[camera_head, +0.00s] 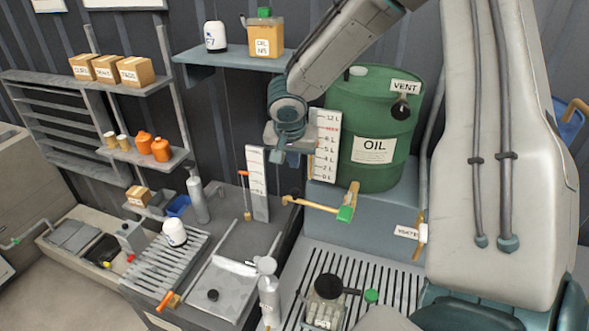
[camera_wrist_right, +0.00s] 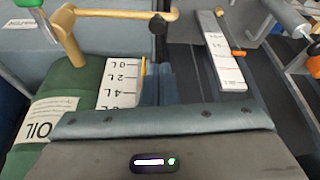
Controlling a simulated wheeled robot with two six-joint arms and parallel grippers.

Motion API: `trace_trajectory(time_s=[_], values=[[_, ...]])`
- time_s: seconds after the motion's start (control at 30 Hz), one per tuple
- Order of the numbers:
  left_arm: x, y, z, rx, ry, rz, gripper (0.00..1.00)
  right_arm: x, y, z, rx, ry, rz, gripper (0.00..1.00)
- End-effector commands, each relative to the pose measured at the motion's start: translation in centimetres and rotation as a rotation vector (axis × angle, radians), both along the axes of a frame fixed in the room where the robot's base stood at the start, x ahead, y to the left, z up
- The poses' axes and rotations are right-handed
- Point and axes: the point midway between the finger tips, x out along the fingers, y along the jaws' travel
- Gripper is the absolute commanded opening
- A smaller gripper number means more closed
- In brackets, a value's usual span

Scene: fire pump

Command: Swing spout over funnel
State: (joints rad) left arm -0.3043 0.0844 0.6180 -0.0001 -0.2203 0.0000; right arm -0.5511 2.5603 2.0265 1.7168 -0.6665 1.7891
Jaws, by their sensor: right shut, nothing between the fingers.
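The brass spout (camera_head: 316,205) comes out low on the front of the green oil drum (camera_head: 368,120) and points left, with a green part (camera_head: 345,214) near its drum end. It also shows at the top of the right wrist view (camera_wrist_right: 125,14). My right gripper (camera_head: 281,156) is shut and empty, above and left of the spout. In the right wrist view the closed fingers (camera_wrist_right: 158,28) reach close to the spout's free end; I cannot tell whether they touch. A jar with a black round top (camera_head: 328,287) stands on the slatted grate below; I cannot tell whether it is the funnel.
A white level scale (camera_head: 325,145) stands against the drum, and another scale board (camera_head: 257,184) stands left of the spout. A grey bottle (camera_head: 268,290) stands at the grate's left edge. A shelf (camera_head: 232,59) hangs behind my right arm. Space below the spout looks open.

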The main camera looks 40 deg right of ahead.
Motion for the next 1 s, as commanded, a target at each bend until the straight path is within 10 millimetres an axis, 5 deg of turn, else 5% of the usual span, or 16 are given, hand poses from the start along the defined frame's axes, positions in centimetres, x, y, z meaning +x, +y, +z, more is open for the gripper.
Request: trace_trajectory(time_s=[0.43,1.0], values=[[0.7,-0.6,-6.5,-0.006,-0.009,0.002,0.36,0.5,-0.5,-2.7,0.000,-0.001,0.000,0.00],[0.5,-0.5,-4.3,-0.005,-0.007,0.002,0.36,1.9,-2.5,-8.8,0.000,0.002,0.001,0.00]])
